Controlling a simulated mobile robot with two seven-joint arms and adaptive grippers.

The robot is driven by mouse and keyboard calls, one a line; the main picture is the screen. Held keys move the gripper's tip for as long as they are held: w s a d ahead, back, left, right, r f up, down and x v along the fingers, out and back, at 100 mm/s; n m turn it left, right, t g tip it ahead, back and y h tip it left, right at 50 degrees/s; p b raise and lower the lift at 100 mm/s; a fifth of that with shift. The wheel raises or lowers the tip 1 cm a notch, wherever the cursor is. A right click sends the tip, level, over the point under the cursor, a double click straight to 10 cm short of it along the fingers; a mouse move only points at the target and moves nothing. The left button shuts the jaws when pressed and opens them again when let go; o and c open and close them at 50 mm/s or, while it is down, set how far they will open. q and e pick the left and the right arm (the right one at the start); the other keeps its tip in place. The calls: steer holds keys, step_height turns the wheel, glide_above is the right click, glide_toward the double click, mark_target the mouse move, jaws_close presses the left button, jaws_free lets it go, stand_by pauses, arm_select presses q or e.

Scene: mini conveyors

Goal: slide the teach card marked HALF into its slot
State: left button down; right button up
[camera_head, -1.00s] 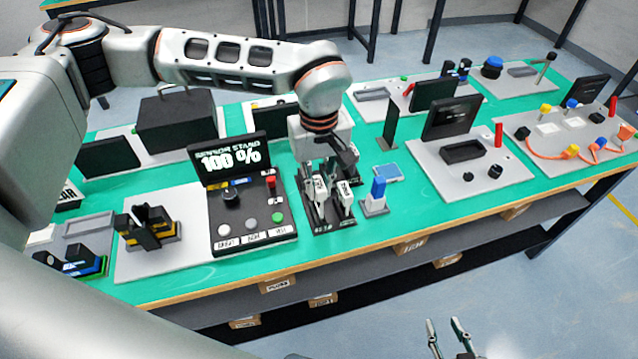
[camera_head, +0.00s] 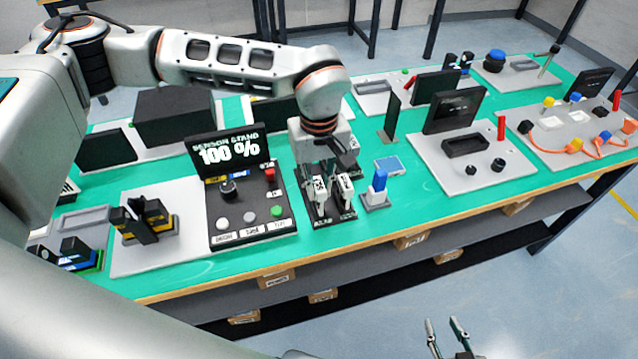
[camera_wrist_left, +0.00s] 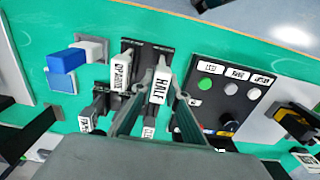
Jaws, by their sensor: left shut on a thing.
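My left gripper (camera_wrist_left: 163,112) is shut on the white teach card marked HALF (camera_wrist_left: 160,87). In the head view this gripper (camera_head: 321,183) points down over a black card rack (camera_head: 336,223), with the HALF card (camera_head: 320,198) at the rack's left side. Another white labelled card (camera_head: 345,187) stands just right of it; it also shows in the left wrist view (camera_wrist_left: 122,70). More labelled cards show behind the fingers in the wrist view. I cannot tell how deep the HALF card sits in a slot. My right gripper (camera_head: 447,332) is open and empty at the bottom edge.
A black control box (camera_head: 247,232) with buttons and a screen (camera_head: 229,152) reading 100 % stands close left of the rack. A blue block on a grey base (camera_head: 378,187) stands close right.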

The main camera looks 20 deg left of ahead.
arm_select(q)
steer(key=shift+f, duration=0.3)
steer(key=shift+f, duration=0.2)
steer(key=c, duration=1.9)
jaws_free()
steer(key=shift+r, duration=0.1)
step_height(320, 180, up, 12)
